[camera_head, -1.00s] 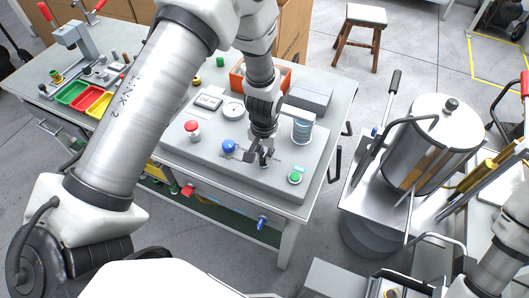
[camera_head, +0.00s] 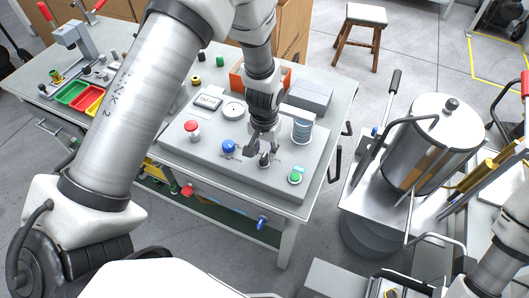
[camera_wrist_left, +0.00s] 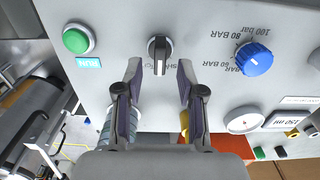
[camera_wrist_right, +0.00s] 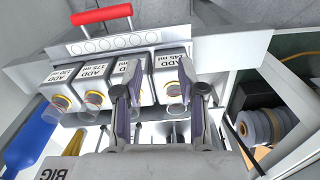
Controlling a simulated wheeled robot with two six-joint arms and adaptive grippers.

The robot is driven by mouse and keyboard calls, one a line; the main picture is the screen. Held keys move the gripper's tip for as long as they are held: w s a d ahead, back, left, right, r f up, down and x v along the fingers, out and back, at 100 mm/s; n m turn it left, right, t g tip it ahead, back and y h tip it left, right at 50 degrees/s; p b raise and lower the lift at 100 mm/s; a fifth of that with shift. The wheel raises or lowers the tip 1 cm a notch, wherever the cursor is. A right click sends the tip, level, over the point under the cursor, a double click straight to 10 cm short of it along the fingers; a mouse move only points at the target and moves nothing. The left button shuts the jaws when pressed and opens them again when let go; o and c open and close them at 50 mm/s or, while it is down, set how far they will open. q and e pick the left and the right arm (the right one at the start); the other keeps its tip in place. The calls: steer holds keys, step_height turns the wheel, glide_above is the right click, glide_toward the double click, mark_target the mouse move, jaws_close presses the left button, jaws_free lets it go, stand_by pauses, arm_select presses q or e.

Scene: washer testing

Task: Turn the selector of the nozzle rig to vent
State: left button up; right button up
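The selector (camera_head: 264,160) is a black knob with a pale pointer line on the sloped grey panel of the rig (camera_head: 225,170). In the left wrist view the knob (camera_wrist_left: 159,48) sits at top centre, its pointer line toward the bottom of the picture. My right gripper (camera_wrist_right: 160,80) is open and empty, in front of several bottles labelled ADD (camera_wrist_right: 130,72).
Beside the selector are a green button (camera_wrist_left: 76,40), a blue knob (camera_wrist_left: 254,58) and a round gauge (camera_wrist_left: 243,120). A red button (camera_head: 192,126) and a coiled cylinder (camera_head: 302,128) also stand on the panel. A steel pot (camera_head: 435,140) is to the right.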

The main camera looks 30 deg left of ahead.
mark_target(264, 155)
arm_select(q)
step_height(264, 155, up, 10)
steer(key=shift+f, duration=0.1)
stand_by(0.4)
